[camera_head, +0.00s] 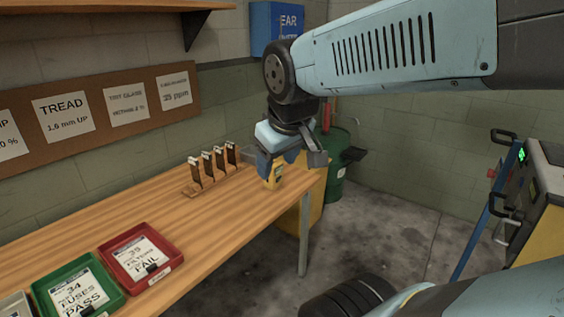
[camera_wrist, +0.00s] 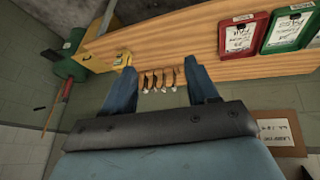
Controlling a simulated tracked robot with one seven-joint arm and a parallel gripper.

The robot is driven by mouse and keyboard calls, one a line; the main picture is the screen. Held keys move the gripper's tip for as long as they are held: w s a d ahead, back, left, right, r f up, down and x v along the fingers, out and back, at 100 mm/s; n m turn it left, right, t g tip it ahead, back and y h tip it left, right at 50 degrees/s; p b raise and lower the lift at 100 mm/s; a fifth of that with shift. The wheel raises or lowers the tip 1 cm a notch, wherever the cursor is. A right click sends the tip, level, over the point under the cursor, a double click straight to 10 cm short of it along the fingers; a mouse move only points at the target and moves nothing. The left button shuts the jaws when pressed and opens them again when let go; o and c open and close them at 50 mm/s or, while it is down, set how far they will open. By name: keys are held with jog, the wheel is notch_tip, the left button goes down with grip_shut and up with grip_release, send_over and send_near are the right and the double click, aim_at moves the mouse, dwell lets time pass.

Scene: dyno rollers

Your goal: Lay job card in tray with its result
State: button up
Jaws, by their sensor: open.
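My gripper (camera_head: 288,158) is open and empty above the far end of the wooden bench. Its two fingers (camera_wrist: 160,66) show apart in the wrist view. A red tray (camera_head: 172,260) marked FAIL lies on the bench, with a white card numbered 35 in it. Beside it is a green tray (camera_head: 114,300) marked PASS, with a white card numbered 34 reading FUSES. Both trays show in the wrist view, red (camera_wrist: 223,40) and green (camera_wrist: 268,38), away from my fingers. I cannot make out a separate loose job card.
A rack (camera_head: 205,183) holds several upright brown pieces with white tops. A small yellow device (camera_head: 274,180) stands at the bench end, below my gripper. A pale tray (camera_head: 14,306) is cut off at lower left. A green drum (camera_head: 336,185) stands beyond the bench. Floor at right is partly clear.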

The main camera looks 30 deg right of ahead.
jog(key=s+m, duration=0.3)
jog(key=shift+r+y, duration=0.3)
jog(key=shift+r, duration=0.05)
jog(key=c, duration=0.3)
jog(key=shift+w+a, duration=0.1)
